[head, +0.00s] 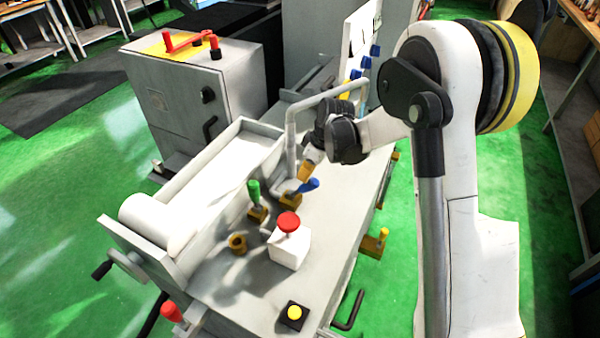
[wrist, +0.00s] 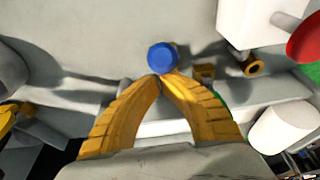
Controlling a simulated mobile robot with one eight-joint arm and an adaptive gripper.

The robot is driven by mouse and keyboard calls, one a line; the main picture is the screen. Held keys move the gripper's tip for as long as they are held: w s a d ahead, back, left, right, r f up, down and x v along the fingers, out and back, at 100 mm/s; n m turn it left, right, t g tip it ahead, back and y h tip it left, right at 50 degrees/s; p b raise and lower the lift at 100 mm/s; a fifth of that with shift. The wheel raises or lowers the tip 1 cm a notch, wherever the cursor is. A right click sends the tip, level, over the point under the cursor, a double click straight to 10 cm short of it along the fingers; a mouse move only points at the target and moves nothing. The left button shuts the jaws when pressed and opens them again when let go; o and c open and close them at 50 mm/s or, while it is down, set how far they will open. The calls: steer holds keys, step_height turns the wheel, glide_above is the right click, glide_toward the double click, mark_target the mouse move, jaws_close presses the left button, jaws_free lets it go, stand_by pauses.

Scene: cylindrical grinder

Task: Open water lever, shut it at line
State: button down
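A blue-handled lever (head: 308,185) stands on a brass valve body (head: 290,200) on the grey machine top; I take it for the water lever. In the wrist view its round blue end (wrist: 162,57) is just beyond my fingertips. My gripper (head: 303,178) has yellow fingers, pointing down beside the lever. In the wrist view the gripper's fingertips (wrist: 159,77) come together, with nothing seen between them. They are at the edge of the blue end; I cannot tell whether they touch it. I cannot make out a line.
A green-handled lever (head: 254,190) stands left of the blue one. A white box with a red button (head: 289,222) is in front. A grey bent pipe (head: 291,130) rises close behind my gripper. A long trough (head: 225,170) lies left. A yellow button (head: 294,312) is near the front.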

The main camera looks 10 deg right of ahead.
steer(key=shift+s+d+f+b, duration=0.3)
steer(key=shift+s+d+f, duration=0.3)
steer(key=shift+d, duration=0.25)
steer(key=shift+r, duration=0.1)
steer(key=shift+w+a+r, duration=0.1)
steer(key=shift+a+r, duration=0.1)
steer(key=shift+r, duration=0.05)
steer(key=a+r+p, duration=0.1)
steer(key=w+r+p, duration=0.1)
steer(key=shift+a+r, duration=0.35)
steer(key=shift+r, duration=0.05)
steer(key=s+d+r+p, duration=0.1)
steer(key=r, duration=0.1)
steer(key=d+r+p, duration=0.1)
steer(key=d+r, duration=0.1)
steer(key=s+d+r+p, duration=0.1)
steer(key=r, duration=0.1)
steer(key=shift+s+d+r, duration=0.15)
steer(key=shift+s+r, duration=0.15)
steer(key=shift+r, duration=0.1)
steer(key=shift+s+d+r, duration=0.25)
steer(key=shift+d+r, duration=0.1)
steer(key=shift+r, duration=0.1)
steer(key=shift+f, duration=0.1)
stand_by(4.5)
